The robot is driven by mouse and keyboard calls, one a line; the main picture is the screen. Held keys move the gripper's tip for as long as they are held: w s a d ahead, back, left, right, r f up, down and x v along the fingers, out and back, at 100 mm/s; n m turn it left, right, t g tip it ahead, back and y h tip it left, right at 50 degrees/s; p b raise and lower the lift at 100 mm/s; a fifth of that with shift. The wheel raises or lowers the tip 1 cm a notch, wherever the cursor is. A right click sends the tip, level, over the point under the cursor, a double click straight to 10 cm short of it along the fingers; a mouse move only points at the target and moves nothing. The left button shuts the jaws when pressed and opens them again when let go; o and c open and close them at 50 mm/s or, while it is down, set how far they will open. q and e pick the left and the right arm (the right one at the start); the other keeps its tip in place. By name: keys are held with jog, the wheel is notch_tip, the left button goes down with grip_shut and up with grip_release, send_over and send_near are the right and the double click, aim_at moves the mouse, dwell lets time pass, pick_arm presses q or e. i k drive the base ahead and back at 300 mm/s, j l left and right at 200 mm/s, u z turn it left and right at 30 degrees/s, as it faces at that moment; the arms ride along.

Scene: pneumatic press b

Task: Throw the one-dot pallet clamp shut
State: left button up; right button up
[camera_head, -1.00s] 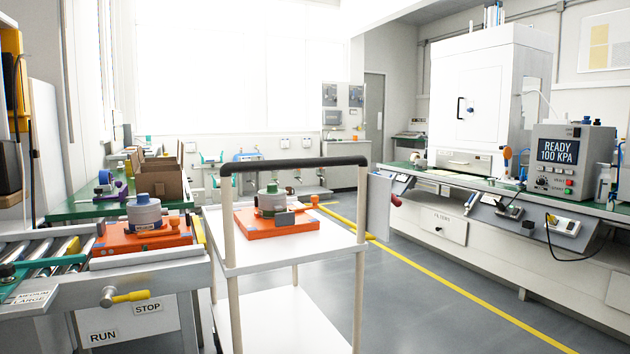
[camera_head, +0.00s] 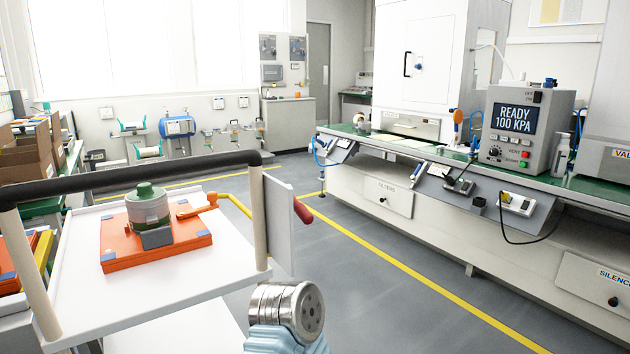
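An orange pallet (camera_head: 190,237) with blue corners lies on the white top of a cart at the left. A grey cylindrical part (camera_head: 148,212) with a green cap stands on it, with a dark grey block (camera_head: 157,238) at its front. An orange clamp piece (camera_head: 198,207) sits at the pallet's right rear, and a yellow bar (camera_head: 235,204) runs right from near it, passing behind the cart post. I cannot make out a dot mark or tell the clamp's state. Neither gripper shows; a metal and light-blue arm link of mine stands at the bottom centre.
The cart's black push bar (camera_head: 120,178) and pale posts (camera_head: 260,225) stand in front of the pallet. A white side panel (camera_head: 279,222) with a red grip (camera_head: 303,211) borders the cart's right. Open grey floor separates it from the press bench (camera_head: 440,215).

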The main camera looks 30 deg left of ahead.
aim_at(211, 197)
jog(key=i+z, duration=0.5)
jog(key=i, duration=0.65)
jog(key=i+u, duration=0.45)
jog(key=i+l+u, duration=0.15)
jog(key=i+u, duration=0.5)
jog(key=u, duration=0.3)
jog(key=i+u, duration=0.2)
jog(key=u, duration=0.25)
jog(key=i+l+u, duration=0.15)
jog(key=u, duration=0.3)
jog(key=i+l+u, duration=0.1)
jog(key=u, duration=0.3)
jog(key=i+l+u, duration=0.15)
jog(key=u, duration=0.3)
jog(key=k+l, duration=0.05)
jog(key=l, duration=0.05)
